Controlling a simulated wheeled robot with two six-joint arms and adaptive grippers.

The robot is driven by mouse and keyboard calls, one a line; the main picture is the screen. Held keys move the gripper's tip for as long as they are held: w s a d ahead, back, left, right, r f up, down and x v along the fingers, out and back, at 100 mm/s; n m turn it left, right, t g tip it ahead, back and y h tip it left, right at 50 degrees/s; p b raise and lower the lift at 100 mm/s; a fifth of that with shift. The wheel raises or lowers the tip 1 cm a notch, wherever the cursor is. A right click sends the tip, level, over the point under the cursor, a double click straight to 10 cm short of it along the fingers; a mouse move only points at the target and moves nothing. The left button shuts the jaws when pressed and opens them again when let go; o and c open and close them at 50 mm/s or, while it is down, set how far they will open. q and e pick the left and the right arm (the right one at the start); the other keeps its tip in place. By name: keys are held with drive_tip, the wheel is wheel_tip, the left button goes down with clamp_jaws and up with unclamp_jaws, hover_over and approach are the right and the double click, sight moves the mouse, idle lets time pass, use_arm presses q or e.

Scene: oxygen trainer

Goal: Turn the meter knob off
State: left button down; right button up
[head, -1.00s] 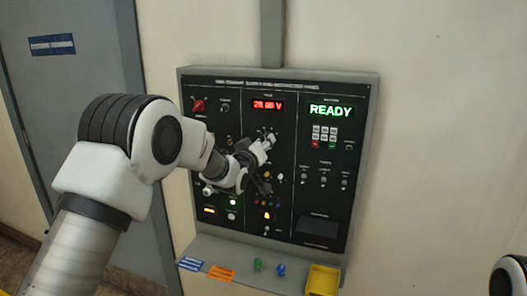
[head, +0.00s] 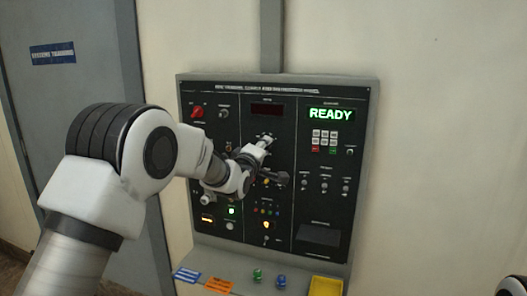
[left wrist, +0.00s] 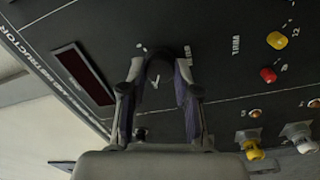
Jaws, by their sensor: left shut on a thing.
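The black panel (head: 212,150) is on the wall, and its meter display (head: 268,110) at the top middle is dark. The dark display also shows in the left wrist view (left wrist: 84,76). My left gripper (head: 266,141) is at the panel just below this display. In the left wrist view its two fingers (left wrist: 160,72) are shut on the black meter knob (left wrist: 158,62), one on each side. In the head view the gripper hides the knob. My right gripper is out of view.
A red knob (head: 197,112) is at the panel's upper left. A green READY display (head: 331,115) and a keypad (head: 325,137) are at the right. Several small switches and lights lie below my gripper. A ledge with a yellow tray (head: 326,286) is underneath.

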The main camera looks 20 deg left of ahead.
use_arm(q)
drive_tip(key=shift+r, duration=0.15)
idle(0.3)
drive_tip(key=c, duration=0.8)
unclamp_jaws()
drive_tip(key=shift+c, duration=0.2)
drive_tip(key=s, duration=1.2)
drive_tip(key=shift+a+f, duration=0.3)
drive_tip(key=shift+f, duration=0.15)
